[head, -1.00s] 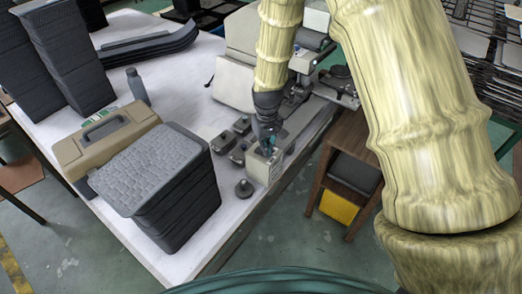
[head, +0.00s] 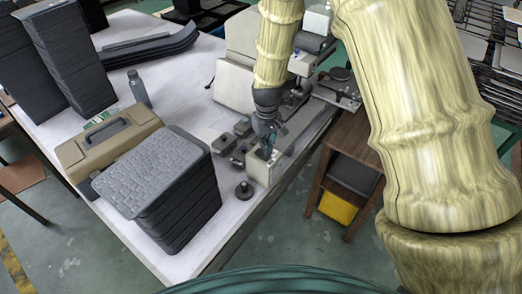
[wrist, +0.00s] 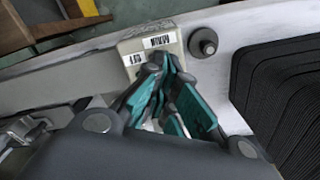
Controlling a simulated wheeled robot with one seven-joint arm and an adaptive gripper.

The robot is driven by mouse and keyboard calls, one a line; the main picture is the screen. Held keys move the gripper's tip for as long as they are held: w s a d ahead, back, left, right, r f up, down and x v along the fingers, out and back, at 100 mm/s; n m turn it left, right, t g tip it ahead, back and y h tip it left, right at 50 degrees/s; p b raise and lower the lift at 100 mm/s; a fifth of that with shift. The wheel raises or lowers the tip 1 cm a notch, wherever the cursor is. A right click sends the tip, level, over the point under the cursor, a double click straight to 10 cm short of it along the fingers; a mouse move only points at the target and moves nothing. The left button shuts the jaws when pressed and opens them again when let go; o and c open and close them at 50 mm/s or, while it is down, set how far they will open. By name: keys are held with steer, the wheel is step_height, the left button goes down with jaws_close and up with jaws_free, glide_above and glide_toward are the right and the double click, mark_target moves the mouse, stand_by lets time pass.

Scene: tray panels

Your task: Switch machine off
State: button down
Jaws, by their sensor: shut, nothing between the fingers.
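The machine (head: 233,82) is a pale grey unit at the table's right edge. A small pale control box (head: 262,172) stands at its near end. In the wrist view the box (wrist: 150,42) carries white labels with dark print. My gripper (head: 267,150) has dark and teal fingers, shut and empty, pointing down at the top of the box. In the wrist view the fingertips (wrist: 163,62) overlap the box's edge. I cannot tell whether they touch it. Any switch on the box is hidden behind the fingers.
A dark round knob-like piece (head: 243,190) stands beside the box. A stack of grey tray panels (head: 160,185), a tan case (head: 105,140) and a grey bottle (head: 139,88) are to the left. A wooden stand (head: 345,165) is at the right.

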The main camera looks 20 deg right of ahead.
steer(key=shift+r+p, duration=1.35)
steer(key=shift+r, duration=0.8)
